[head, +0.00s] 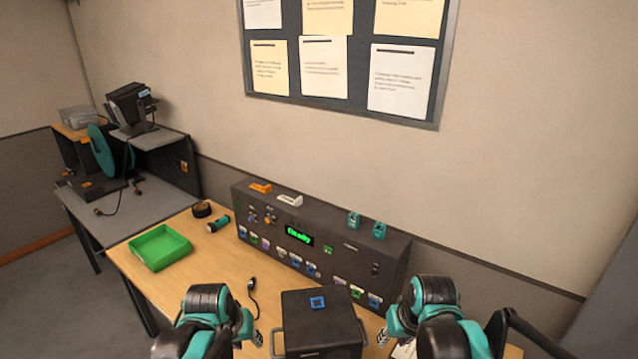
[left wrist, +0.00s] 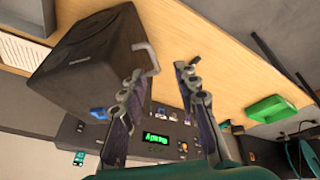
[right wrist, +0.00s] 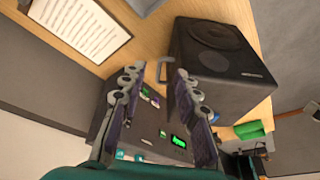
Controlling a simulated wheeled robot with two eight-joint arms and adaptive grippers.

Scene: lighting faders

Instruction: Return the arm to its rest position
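My left gripper (head: 257,338) is at the lower middle of the head view, left of a black box (head: 322,318) with side handles. In the left wrist view its two fingers (left wrist: 163,100) stand apart with nothing between them. My right gripper (head: 383,336) is right of the black box. In the right wrist view its fingers (right wrist: 150,95) are also apart and empty. Behind the box is the dark fader console (head: 318,243) with a green lit display (head: 299,235) and coloured faders along its front. Neither gripper visibly touches the console or the box.
A green tray (head: 160,247), a teal flashlight (head: 218,223) and a tape roll (head: 201,209) lie on the wooden table (head: 200,275) at the left. A black cable (head: 253,295) lies near my left gripper. A printed sheet (right wrist: 80,25) shows in the right wrist view.

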